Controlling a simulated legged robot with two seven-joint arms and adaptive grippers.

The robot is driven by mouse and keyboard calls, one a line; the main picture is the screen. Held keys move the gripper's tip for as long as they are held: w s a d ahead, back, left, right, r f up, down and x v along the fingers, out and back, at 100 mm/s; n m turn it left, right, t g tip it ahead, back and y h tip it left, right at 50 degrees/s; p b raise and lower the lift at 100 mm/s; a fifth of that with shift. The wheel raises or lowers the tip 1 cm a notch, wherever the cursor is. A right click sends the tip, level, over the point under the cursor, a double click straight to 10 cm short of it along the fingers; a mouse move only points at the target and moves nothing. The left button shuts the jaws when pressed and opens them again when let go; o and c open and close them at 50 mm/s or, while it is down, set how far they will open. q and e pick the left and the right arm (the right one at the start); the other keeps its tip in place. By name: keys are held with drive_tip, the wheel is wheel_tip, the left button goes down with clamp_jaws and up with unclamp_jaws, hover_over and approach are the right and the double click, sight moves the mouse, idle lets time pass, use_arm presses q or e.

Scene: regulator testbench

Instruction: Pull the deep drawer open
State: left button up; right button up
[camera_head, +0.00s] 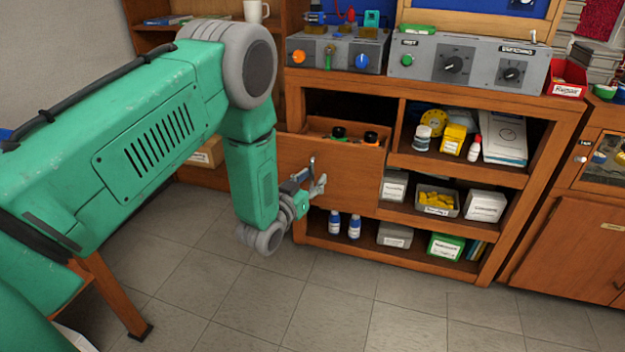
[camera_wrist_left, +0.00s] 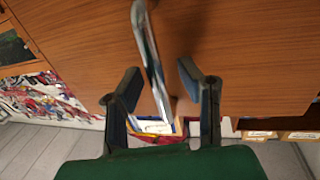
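The deep drawer (camera_head: 352,172) is the wooden drawer at the upper left of the cabinet. Its front stands out from the cabinet, and black-topped items show inside over its top edge. A metal handle (camera_head: 312,168) is fixed to its front. My left gripper (camera_head: 318,186) is at the handle. In the left wrist view the drawer front (camera_wrist_left: 235,45) fills the upper part. There the handle (camera_wrist_left: 150,50) runs down between the two dark fingers of my left gripper (camera_wrist_left: 158,88). The fingers are apart, with a visible gap on each side of the handle. My right gripper is not in view.
Cabinet shelves (camera_head: 455,171) to the right and below hold boxes and bottles. Grey test units (camera_head: 450,62) stand on the top. A wooden leg (camera_head: 113,290) is at the lower left. The tiled floor (camera_head: 320,300) before the cabinet is clear.

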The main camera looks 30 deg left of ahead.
use_arm(q)
drive_tip(key=shift+s, duration=0.1)
drive_tip(key=shift+s, duration=0.35)
drive_tip(key=s, duration=1.1)
drive_tip(key=shift+d, duration=0.2)
drive_tip(key=shift+f, duration=0.1)
drive_tip(key=s+d+f+g+p, duration=0.4)
drive_tip(key=s+d+f+g, duration=0.1)
drive_tip(key=s+f+g, duration=0.6)
drive_tip(key=s+d+g+p, duration=0.1)
drive_tip(key=s+g, duration=0.2)
drive_tip(key=s, duration=0.6)
drive_tip(key=s+d+f+m+g+p, duration=0.1)
drive_tip(key=s+g, duration=0.2)
drive_tip(key=s, duration=0.5)
drive_tip(key=shift+s+d+f+h, duration=0.15)
drive_tip(key=shift+s+d+h, duration=0.15)
drive_tip(key=shift+s+d, duration=0.1)
